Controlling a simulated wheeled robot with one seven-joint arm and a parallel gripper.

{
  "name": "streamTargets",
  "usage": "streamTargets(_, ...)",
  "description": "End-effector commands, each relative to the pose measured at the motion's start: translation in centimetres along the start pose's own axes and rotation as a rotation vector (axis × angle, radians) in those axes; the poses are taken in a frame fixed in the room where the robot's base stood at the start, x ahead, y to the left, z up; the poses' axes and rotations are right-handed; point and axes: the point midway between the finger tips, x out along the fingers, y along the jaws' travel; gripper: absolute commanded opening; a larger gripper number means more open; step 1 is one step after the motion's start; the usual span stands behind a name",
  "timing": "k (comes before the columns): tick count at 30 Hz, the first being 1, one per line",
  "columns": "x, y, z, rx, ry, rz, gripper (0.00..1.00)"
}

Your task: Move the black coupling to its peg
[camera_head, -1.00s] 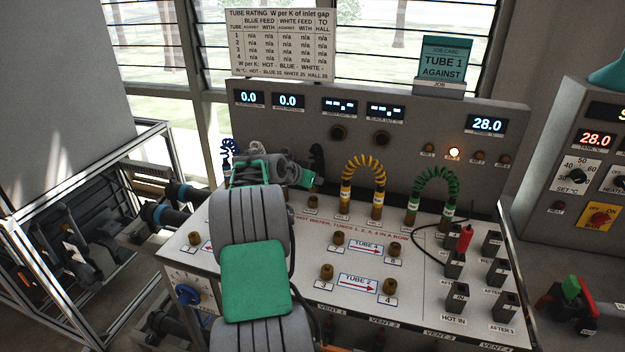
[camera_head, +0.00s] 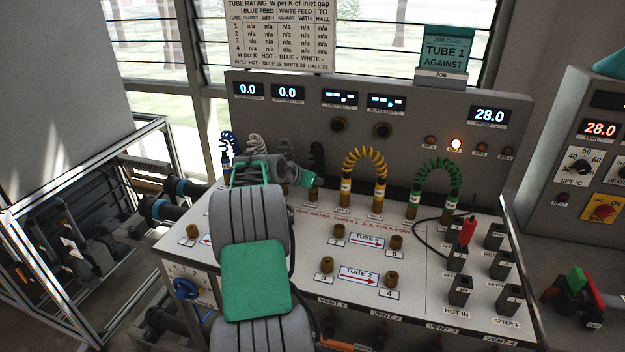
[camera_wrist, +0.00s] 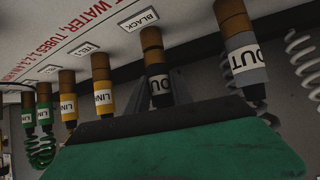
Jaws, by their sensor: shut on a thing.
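The black coupling (camera_wrist: 161,88), with a white OUT label, sits in line with a brass peg (camera_wrist: 152,45) beside the BLACK label in the wrist view. I cannot tell whether it is fully seated. My gripper (camera_wrist: 165,98) is shut on the coupling; a green and dark finger part fills the lower wrist view and hides its lower end. In the head view my gripper (camera_head: 308,181) is at the rear row of the bench, and the black coiled hose (camera_head: 316,155) rises beside it. The Tube 2 pegs (camera_head: 326,264) and Tube 4 pegs (camera_head: 339,231) stand bare.
A grey coupling (camera_wrist: 246,62) stands beside the black one. Yellow couplings (camera_wrist: 103,98) and green couplings (camera_wrist: 43,112) are on the other side, with looped hoses. Black sockets (camera_head: 460,290) and a red plug (camera_head: 467,231) occupy the bench's right. The panel stands close behind.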

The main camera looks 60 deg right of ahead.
Motion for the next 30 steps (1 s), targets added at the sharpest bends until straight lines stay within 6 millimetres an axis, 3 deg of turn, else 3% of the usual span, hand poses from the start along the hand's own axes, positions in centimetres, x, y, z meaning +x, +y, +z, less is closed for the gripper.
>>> streamTargets(4, 0.0, 0.0, 0.0, 0.000, 0.000, 0.000, 0.00)
streamTargets(5, 0.0, 0.0, 0.0, 0.000, 0.000, 0.000, 0.28)
streamTargets(14, 0.0, 0.0, 0.0, 0.000, 0.000, 0.000, 0.53)
streamTargets(22, -0.2, 0.0, -0.1, 0.000, 0.000, 0.000, 0.53)
streamTargets(30, -3.4, 0.0, -2.0, 0.000, 0.002, -0.001, 0.53)
